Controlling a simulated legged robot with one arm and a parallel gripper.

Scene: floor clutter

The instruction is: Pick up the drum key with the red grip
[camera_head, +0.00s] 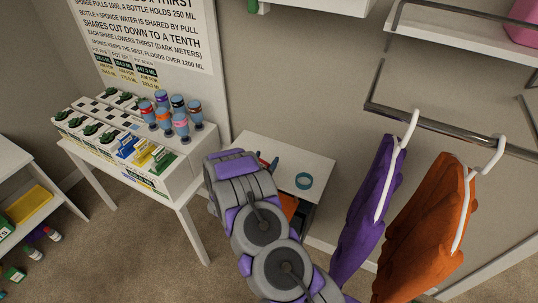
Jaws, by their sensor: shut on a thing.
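My gripper (269,163) is at the far end of my grey and purple arm, above the left part of a small white table (318,165). It is mostly hidden by the arm. A small bit of red (262,160) shows at the fingers, and my gripper is shut on it. It looks like the red grip of the drum key; the rest of the key is hidden or too small to make out.
A teal ring (304,181) lies on the white table. Purple (368,215) and orange (425,235) garments hang from a rail at right. A low shelf (20,165) is at far left.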

